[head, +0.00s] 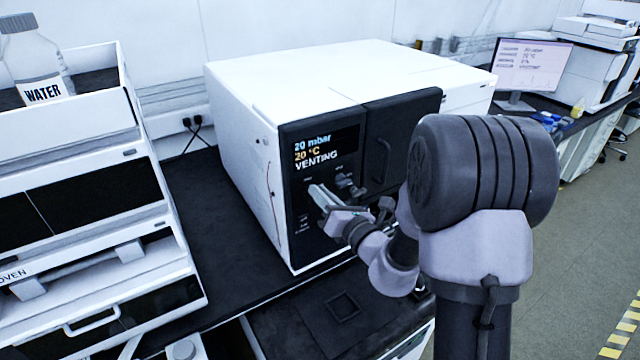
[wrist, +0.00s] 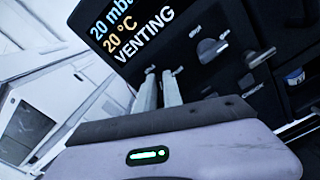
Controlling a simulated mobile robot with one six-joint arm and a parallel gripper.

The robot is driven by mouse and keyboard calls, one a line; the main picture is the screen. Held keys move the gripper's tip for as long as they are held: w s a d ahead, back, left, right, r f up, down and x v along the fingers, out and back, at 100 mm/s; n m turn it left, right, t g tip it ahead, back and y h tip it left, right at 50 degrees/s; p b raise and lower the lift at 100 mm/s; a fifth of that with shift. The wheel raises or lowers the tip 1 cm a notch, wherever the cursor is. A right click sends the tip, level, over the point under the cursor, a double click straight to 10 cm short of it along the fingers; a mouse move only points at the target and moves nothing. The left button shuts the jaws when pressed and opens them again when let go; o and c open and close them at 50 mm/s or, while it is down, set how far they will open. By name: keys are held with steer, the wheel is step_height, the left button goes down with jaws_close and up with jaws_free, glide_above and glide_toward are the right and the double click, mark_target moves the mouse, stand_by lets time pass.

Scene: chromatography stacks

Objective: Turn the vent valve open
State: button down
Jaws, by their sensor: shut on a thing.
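The white oven unit (head: 245,145) has a dark front panel with a lit display (head: 318,152) reading 20 mbar, 20 °C and VENTING. The display also shows in the wrist view (wrist: 130,35). My gripper (head: 314,190) is at the panel below the display, at the left knob position; in the wrist view its two fingers (wrist: 163,74) reach to the panel with a narrow gap between them. It is shut on the vent valve, whose handle is mostly hidden by the fingers, so its angle cannot be told. A separate grey knob (wrist: 212,48) sits to the right, apart from the fingers.
A dark door with a handle (head: 383,160) is right of the display. A white stack (head: 85,230) with a WATER bottle (head: 38,65) stands at the left. A monitor (head: 535,68) is on the far bench.

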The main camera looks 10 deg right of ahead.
steer(key=shift+w+d+f+m+p, duration=0.1)
steer(key=shift+d+f+m+p, duration=0.1)
steer(key=shift+m+p, duration=1.9)
steer(key=shift+w+d+f+m+p, duration=0.15)
steer(key=shift+f+m+p, duration=0.1)
steer(key=shift+m+p, duration=1.85)
steer(key=shift+s+d+f+m+p, duration=0.1)
steer(key=shift+d+f+m+p, duration=0.1)
steer(key=shift+m+p, duration=1.85)
steer(key=c, duration=1.5)
jaws_free()
steer(key=shift+w+a+f, duration=0.1)
steer(key=shift+f, duration=0.05)
